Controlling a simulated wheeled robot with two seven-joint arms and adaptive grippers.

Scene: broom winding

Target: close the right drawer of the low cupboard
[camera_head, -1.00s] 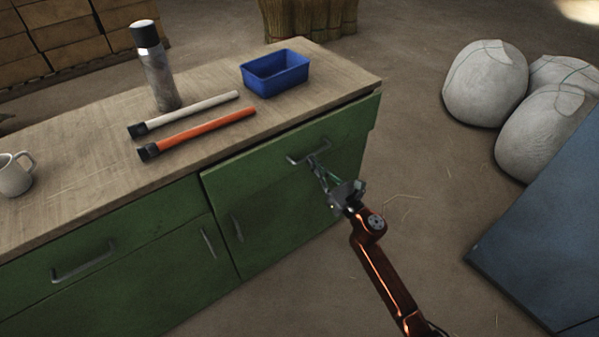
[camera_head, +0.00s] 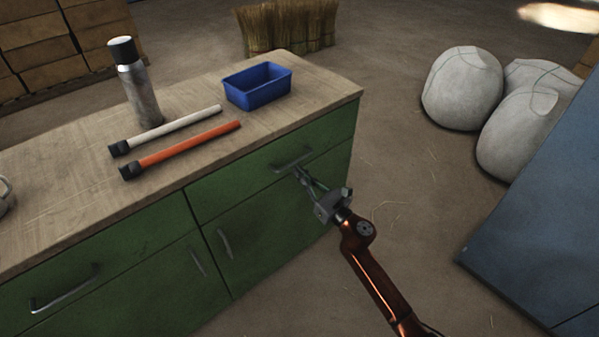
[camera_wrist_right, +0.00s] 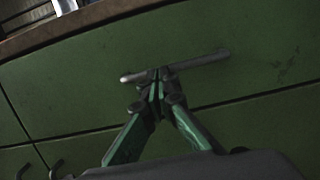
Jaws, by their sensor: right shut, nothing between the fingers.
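The low cupboard is green with a pale wooden top (camera_head: 75,197). Its right drawer (camera_head: 235,187) has a front that looks flush with the cupboard face, with no open gap visible under the top. The drawer's grey bar handle (camera_head: 292,161) also shows in the right wrist view (camera_wrist_right: 200,64). My right gripper (camera_head: 299,171) is shut and empty, its fingertips at the drawer front by the handle. In the right wrist view its fingertips (camera_wrist_right: 158,75) meet at the handle's middle; whether they touch it I cannot tell. My left gripper is not in view.
On the top stand a flask (camera_head: 137,85), a blue bin (camera_head: 257,86), a white rod (camera_head: 170,130) and an orange rod (camera_head: 185,148). White sacks (camera_head: 463,88) and a blue panel (camera_head: 540,225) are at the right. Floor is clear between cupboard and panel.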

